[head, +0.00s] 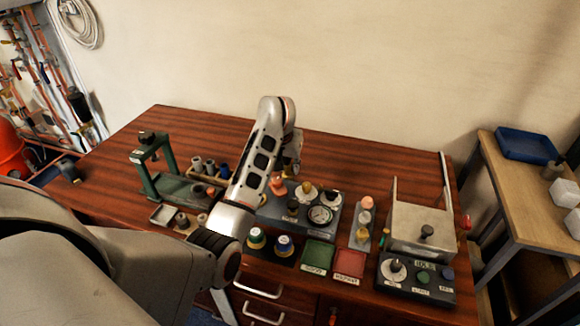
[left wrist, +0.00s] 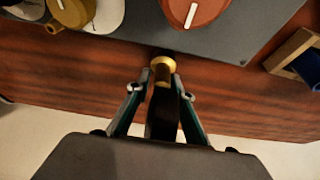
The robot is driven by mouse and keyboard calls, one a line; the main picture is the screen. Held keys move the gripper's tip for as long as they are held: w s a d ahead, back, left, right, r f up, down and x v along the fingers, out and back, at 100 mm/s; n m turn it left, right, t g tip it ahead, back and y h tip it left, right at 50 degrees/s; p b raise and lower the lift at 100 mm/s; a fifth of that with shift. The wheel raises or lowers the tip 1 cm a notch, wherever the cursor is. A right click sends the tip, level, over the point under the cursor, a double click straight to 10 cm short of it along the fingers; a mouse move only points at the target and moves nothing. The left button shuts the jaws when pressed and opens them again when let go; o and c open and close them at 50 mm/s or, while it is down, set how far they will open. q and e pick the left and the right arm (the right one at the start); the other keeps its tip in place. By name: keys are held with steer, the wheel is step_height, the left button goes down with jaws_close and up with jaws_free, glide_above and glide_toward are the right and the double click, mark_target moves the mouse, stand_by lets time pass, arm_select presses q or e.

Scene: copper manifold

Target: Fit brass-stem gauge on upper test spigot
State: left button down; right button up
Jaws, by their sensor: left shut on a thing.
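My left gripper shows in the left wrist view (left wrist: 162,84), its two fingers closed on a slim dark piece with a brass end (left wrist: 162,66). This may be the brass-stem gauge; no dial face shows, so I cannot be sure. In the head view my left arm reaches over the table and bends down, with the left gripper (head: 291,168) partly hidden behind its link above the back of the grey panel. A round white-faced dial (head: 320,215) sits on that panel. I cannot make out the upper test spigot. My right gripper is not in view.
The grey panel (head: 301,232) carries several knobs. A green stand (head: 150,172) is on the left, a metal box (head: 420,217) on the right. Green (head: 318,256) and red (head: 349,262) trays lie in front. Copper pipework (head: 35,72) is on the far left.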

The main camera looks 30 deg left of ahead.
arm_select(q)
steer(key=shift+r, duration=0.15)
steer(key=c, duration=1.8)
jaws_free()
